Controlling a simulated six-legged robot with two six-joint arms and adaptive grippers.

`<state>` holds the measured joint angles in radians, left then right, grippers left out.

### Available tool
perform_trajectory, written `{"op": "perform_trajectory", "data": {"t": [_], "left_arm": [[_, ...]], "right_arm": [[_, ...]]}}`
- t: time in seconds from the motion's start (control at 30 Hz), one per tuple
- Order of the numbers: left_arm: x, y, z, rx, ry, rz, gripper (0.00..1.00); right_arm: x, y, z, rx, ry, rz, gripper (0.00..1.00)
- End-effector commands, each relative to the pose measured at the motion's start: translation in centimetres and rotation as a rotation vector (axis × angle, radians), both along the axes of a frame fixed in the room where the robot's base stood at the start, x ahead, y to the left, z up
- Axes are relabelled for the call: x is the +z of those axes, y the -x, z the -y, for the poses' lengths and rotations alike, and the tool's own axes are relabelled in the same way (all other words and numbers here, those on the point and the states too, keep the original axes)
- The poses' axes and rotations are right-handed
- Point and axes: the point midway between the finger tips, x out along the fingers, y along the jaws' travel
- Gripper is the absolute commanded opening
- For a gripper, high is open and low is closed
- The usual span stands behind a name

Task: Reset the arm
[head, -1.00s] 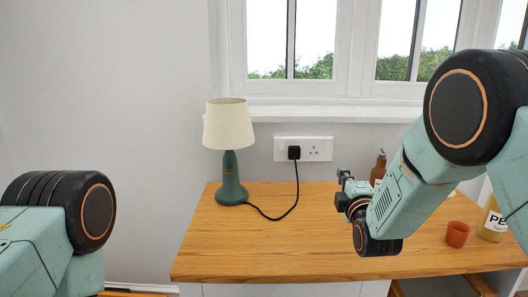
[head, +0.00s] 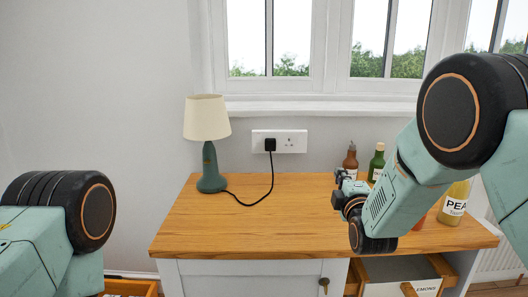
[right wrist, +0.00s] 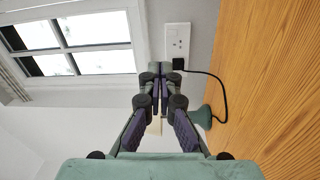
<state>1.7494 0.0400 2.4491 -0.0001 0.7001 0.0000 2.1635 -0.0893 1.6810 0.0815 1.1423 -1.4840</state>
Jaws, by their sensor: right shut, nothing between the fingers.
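My right arm comes in from the right in the head view, bent over the wooden counter (head: 250,215). Its gripper (head: 340,178) is small and partly hidden behind my own wrist, above the counter's back part. In the right wrist view the fingers (right wrist: 157,85) are together, shut and empty, pointing toward the wall and socket. My left arm shows only as a link and joint at the lower left of the head view; its gripper is out of the picture.
A lamp (head: 207,120) stands at the counter's back left, its plug in the wall socket (head: 290,141). The counter's middle is clear.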

Motion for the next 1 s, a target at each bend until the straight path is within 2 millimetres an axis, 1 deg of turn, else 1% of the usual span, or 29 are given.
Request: {"op": "perform_trajectory", "data": {"t": [0.07, 0.17, 0.27, 0.37, 0.47, 0.5, 0.57, 0.6, 0.67, 0.7, 0.77, 0.8, 0.87, 0.9, 0.97, 1.0], "left_arm": [[0.0, 0.0, 0.0, 0.0, 0.0, 0.0, 0.4], [0.1, 0.0, 0.0, 0.0, 0.0, 0.0, 0.4], [0.1, 0.0, 0.0, 0.0, 0.0, -0.001, 0.4], [0.0, 0.0, 0.0, 0.0, 0.0, 0.0, 0.4], [0.1, 0.0, 0.0, 0.0, 0.0, 0.0, 0.4], [0.2, 0.0, 0.0, 0.0, 0.0, 0.0, 0.4], [0.2, 0.0, 0.0, 0.0, 0.0, 0.0, 0.4], [0.3, 0.0, 0.0, 0.0, 0.0, 0.0, 0.4], [0.4, 0.0, 0.0, 0.0, 0.0, -0.001, 0.4], [0.4, 0.0, 0.0, 0.0, 0.0, -0.001, 0.4], [0.5, 0.0, 0.0, 0.0, 0.0, -0.001, 0.4], [0.6, 0.0, 0.0, 0.0, 0.0, -0.001, 0.4], [0.7, 0.0, 0.0, 0.0, 0.0, -0.001, 0.4], [0.8, 0.0, 0.0, 0.0, 0.0, 0.0, 0.4], [0.9, 0.0, 0.0, 0.0, 0.0, 0.0, 0.4], [1.0, 0.0, 0.0, 0.0, 0.0, 0.0, 0.4]], "right_arm": [[-0.2, -0.1, -0.2, 0.006, -0.067, -0.014, 0.0], [-1.2, 0.1, -0.3, 0.009, -0.161, -0.047, 0.0], [-2.7, 0.7, -0.3, 0.006, -0.264, -0.098, 0.0], [-5.0, 2.0, -0.1, -0.009, -0.388, -0.173, 0.0], [-8.6, 4.3, 0.3, -0.046, -0.54, -0.281, 0.0], [-10.3, 5.5, 0.5, -0.07, -0.609, -0.332, 0.0], [-13.2, 7.8, 0.9, -0.119, -0.714, -0.415, 0.0], [-15.0, 9.4, 1.1, -0.155, -0.775, -0.468, 0.0], [-17.5, 11.9, 1.4, -0.213, -0.862, -0.54, 0.0], [-19.1, 13.6, 1.6, -0.256, -0.916, -0.587, 0.0], [-21.4, 16.4, 1.9, -0.323, -0.988, -0.657, 0.0], [-22.9, 18.4, 2.0, -0.37, -1.033, -0.7, 0.0], [-24.9, 21.5, 2.3, -0.448, -1.096, -0.765, 0.0], [-26.1, 23.7, 2.4, -0.504, -1.134, -0.806, 0.0], [-27.7, 27.1, 2.6, -0.59, -1.184, -0.867, 0.0], [-28.7, 29.5, 2.7, -0.651, -1.213, -0.908, 0.0]]}}
